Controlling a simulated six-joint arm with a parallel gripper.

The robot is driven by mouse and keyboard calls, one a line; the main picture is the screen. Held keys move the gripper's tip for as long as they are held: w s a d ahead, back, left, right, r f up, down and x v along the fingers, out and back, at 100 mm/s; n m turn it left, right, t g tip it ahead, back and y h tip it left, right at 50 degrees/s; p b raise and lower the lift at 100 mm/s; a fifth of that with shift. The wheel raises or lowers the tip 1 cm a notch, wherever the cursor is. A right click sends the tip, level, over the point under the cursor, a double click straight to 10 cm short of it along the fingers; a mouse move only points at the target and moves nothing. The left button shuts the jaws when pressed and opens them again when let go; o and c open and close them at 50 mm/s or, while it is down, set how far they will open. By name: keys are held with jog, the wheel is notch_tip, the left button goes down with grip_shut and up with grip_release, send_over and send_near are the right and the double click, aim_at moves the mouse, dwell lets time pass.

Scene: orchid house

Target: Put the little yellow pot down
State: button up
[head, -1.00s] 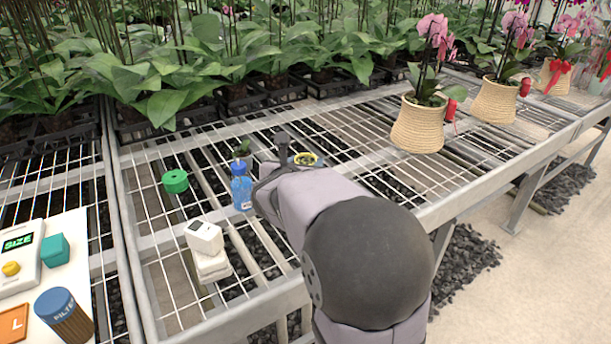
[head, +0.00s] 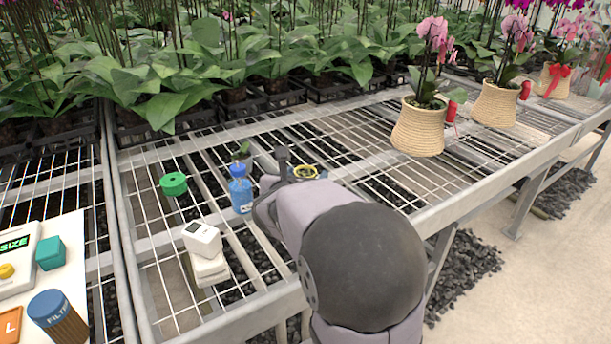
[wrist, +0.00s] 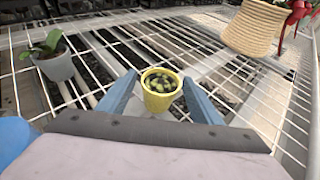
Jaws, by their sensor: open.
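The little yellow pot (head: 306,172) shows just past my gripper in the head view, partly hidden by it. In the wrist view the yellow pot (wrist: 160,101) is upright, with dark and yellowish-green bits inside, and appears to stand on the wire mesh bench. My gripper (wrist: 158,78) is open, with one blue finger on each side of the pot. A gap shows at the left finger; the right finger is very close, and I cannot tell if it touches. In the head view my gripper (head: 291,166) is low over the mesh.
A blue bottle (head: 241,194) stands left of my gripper, with a grey pot with a seedling (wrist: 56,66) behind it. A green round object (head: 173,184) and a white device (head: 203,240) are further left. A woven orchid pot (head: 418,130) stands right. Mesh between is clear.

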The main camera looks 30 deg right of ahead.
jog(key=shift+r, duration=0.15)
jog(key=shift+a+r, duration=0.1)
jog(key=shift+r, duration=0.05)
jog(key=p+v, duration=0.2)
jog(key=v, duration=0.8)
jog(key=shift+s+a, duration=0.15)
jog(key=shift+s, duration=0.05)
jog(key=shift+o, duration=0.5)
jog(key=shift+s+a+r+p, duration=0.15)
jog(key=shift+s+a+p, duration=0.15)
jog(key=shift+s+a, duration=0.2)
jog(key=shift+d+r, duration=0.1)
jog(key=shift+d, duration=0.05)
